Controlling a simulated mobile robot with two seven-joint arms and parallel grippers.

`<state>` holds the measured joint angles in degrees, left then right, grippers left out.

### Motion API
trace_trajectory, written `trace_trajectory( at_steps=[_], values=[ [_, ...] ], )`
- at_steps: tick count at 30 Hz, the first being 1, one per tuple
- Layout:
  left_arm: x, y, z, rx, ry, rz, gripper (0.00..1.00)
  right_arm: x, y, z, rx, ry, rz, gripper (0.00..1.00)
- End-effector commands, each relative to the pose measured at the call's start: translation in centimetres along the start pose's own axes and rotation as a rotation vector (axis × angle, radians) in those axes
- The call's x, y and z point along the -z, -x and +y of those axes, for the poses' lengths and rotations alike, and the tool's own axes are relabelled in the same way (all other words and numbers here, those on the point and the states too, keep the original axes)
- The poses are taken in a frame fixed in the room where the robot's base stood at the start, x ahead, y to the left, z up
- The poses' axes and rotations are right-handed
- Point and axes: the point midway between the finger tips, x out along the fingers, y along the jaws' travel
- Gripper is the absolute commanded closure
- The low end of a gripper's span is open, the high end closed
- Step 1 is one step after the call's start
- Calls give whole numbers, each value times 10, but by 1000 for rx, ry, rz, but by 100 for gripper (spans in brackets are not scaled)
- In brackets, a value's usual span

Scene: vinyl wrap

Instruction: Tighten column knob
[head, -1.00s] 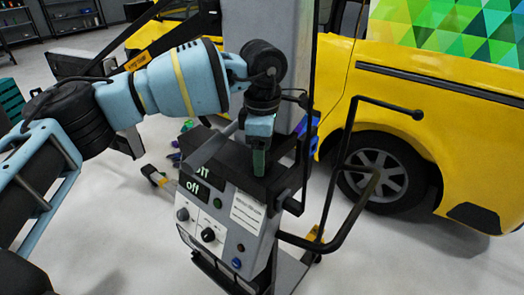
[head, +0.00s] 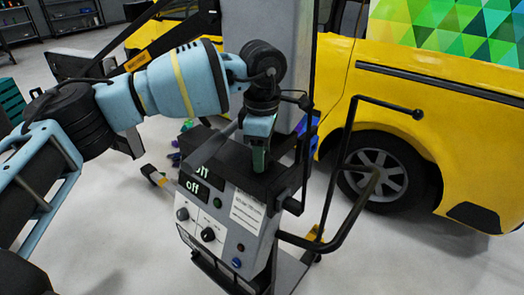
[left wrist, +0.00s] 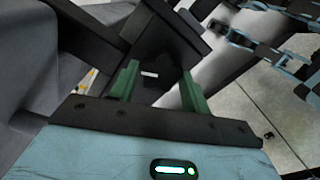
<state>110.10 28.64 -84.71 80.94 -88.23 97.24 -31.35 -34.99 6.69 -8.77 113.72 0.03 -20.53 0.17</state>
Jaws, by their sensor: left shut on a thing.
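The column knob (left wrist: 155,70) appears as a dark part between the green fingers of my left gripper in the left wrist view; its shape is hard to make out. My left gripper (left wrist: 158,88) is shut on it, one finger on each side. In the head view my left gripper (head: 259,160) points down at the black top of the machine, in front of the grey column (head: 288,60). The hand hides the knob there. My right gripper is not in view.
The grey control box (head: 215,225) with knobs and displays sits below my gripper. A bent black handle (head: 345,215) stands to its right. A yellow van (head: 420,110) is close behind. Open floor (head: 100,235) lies to the left.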

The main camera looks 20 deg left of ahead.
Motion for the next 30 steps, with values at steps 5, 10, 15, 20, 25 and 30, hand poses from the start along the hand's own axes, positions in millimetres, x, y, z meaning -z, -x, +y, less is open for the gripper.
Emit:
trace_trajectory(
  at_steps=[5, 10, 15, 20, 25, 30],
  values=[
    [-1, -1, 0, 3, -116, -1, 76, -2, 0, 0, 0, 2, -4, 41],
    [-1, -1, 0, 2, -269, -2, 76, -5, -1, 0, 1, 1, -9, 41],
    [-1, -2, 0, 2, -431, -2, 76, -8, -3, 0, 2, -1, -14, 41],
    [-1, -2, 0, 2, -583, -2, 76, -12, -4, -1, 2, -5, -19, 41],
    [-1, -2, 0, 1, -745, -2, 76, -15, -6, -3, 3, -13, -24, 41],
    [-1, -2, 0, 2, -906, -3, 76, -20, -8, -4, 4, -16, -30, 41]
  ],
)
